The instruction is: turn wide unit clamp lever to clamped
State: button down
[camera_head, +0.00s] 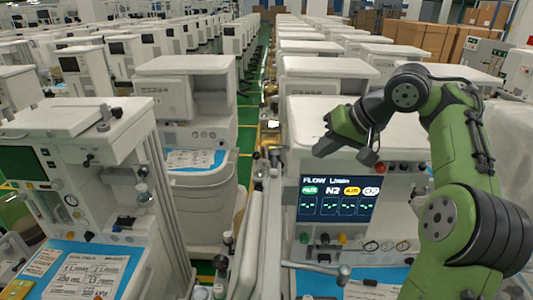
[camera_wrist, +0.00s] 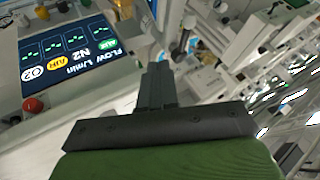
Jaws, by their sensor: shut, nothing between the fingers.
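The wide unit (camera_head: 400,170) with the lit flow display (camera_head: 339,199) stands at the centre right. A grey metal lever with a round hub (camera_head: 344,270) sticks out low at its front; I cannot tell for sure that this is the clamp lever or how it is set. My gripper (camera_head: 320,150) is in the air by the unit's upper left, above the display and well above that lever. In the wrist view my gripper (camera_wrist: 157,75) is shut and empty. A slim grey rod (camera_wrist: 182,44) shows near the fingertips there; whether they touch is unclear.
A post with a pale knobbed top (camera_head: 270,150) stands in the gap left of the wide unit. Another cart (camera_head: 75,150) stands at the left, with rows of carts behind. A red knob (camera_wrist: 33,104) lies near the display. The green floor aisle runs between the rows.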

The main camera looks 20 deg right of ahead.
aim_at(274, 166)
jog(key=w+a+f, duration=0.5)
jog(key=f, duration=0.1)
jog(key=shift+a+f, duration=0.25)
dwell(0.4)
